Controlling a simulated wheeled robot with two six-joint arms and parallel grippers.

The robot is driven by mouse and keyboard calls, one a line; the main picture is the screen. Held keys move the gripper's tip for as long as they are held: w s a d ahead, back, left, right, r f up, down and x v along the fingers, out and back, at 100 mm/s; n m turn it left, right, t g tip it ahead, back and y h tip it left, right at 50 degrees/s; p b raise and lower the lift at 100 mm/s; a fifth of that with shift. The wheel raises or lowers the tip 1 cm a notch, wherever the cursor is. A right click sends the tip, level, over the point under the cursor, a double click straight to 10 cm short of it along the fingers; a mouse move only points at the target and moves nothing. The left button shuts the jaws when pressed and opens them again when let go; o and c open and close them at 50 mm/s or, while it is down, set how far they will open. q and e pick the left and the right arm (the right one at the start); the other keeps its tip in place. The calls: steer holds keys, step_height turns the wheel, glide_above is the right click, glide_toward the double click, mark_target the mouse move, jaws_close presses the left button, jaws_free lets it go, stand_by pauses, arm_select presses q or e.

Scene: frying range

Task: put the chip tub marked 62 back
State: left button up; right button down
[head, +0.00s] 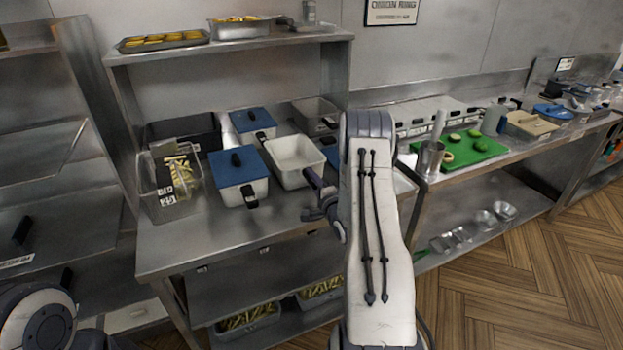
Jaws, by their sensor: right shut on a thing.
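An open white tub (296,159) stands on the steel counter. It looks empty, and a dark handle points from its near side towards my right gripper (318,201). The gripper is shut at this handle, though my white arm hides part of the grip. To its left is a white tub with a blue lid (239,171), with a black handle and a small label in front. A clear tub holding chips (170,184) stands at the counter's left. I cannot read the number 62 on any tub. My left gripper is out of view; only part of my left arm shows.
A second blue-lidded tub (254,122) and a black container (181,131) stand behind. Tubs of chips (247,318) sit on the lower shelf. A green board (460,151) lies on the right counter. The counter's front strip (215,240) is bare.

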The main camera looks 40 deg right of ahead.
steer(key=shift+f+b, duration=0.35)
steer(key=shift+b, duration=0.05)
stand_by(0.4)
steer(key=c, duration=0.6)
jaws_free()
steer(key=shift+o, duration=0.2)
steer(key=shift+s, duration=0.1)
